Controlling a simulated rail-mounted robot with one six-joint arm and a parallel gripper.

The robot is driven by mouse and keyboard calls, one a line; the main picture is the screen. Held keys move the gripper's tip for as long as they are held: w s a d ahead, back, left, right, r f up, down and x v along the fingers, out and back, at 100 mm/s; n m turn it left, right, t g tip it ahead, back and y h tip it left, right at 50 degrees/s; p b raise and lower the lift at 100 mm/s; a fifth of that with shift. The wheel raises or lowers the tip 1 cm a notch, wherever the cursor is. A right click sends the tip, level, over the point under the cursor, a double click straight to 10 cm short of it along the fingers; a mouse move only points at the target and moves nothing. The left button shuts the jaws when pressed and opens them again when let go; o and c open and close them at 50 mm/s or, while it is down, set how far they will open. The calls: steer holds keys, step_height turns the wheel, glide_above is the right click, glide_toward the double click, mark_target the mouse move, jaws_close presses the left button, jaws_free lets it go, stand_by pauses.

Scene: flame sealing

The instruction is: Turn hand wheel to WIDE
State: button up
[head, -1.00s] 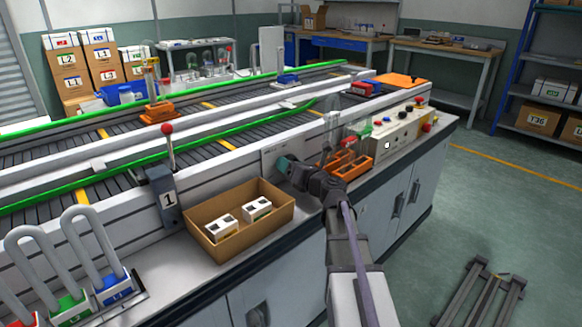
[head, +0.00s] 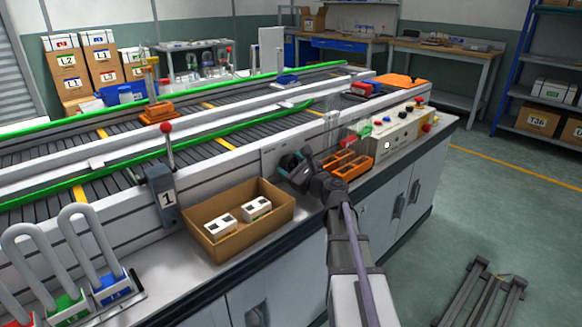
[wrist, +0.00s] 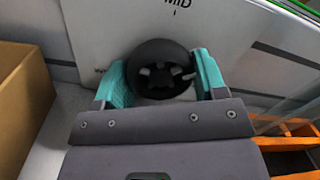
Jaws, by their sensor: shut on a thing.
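The black hand wheel (wrist: 160,82) sits on a white panel (wrist: 225,28) in the wrist view. Its spokes show, but I cannot make out a pointer on it. The word MID (wrist: 180,4) stands above the wheel, with a small tick under it. Part of another label shows at the left, mostly hidden behind a finger. My gripper (wrist: 160,84) has its teal fingers on either side of the wheel, shut on it. In the head view my gripper (head: 292,166) is at the panel on the conveyor's front side.
An open cardboard box (head: 238,242) with two small white boxes stands left of my gripper. Orange bins (head: 348,164) stand close on the right, with a control box (head: 392,136) beyond. The conveyor (head: 122,171) runs behind.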

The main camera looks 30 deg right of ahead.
steer(key=n, duration=0.6)
steer(key=shift+n+y, duration=0.3)
steer(key=shift+n, duration=0.1)
steer(key=n, duration=0.5)
steer(key=shift+d+y, duration=0.1)
steer(key=shift+y, duration=0.2)
steer(key=shift+n, duration=0.4)
steer(key=o, duration=0.9)
steer(key=v, duration=1)
steer(key=shift+s+d+r, duration=0.1)
steer(key=shift+s+r, duration=0.05)
steer(key=shift+s, duration=0.2)
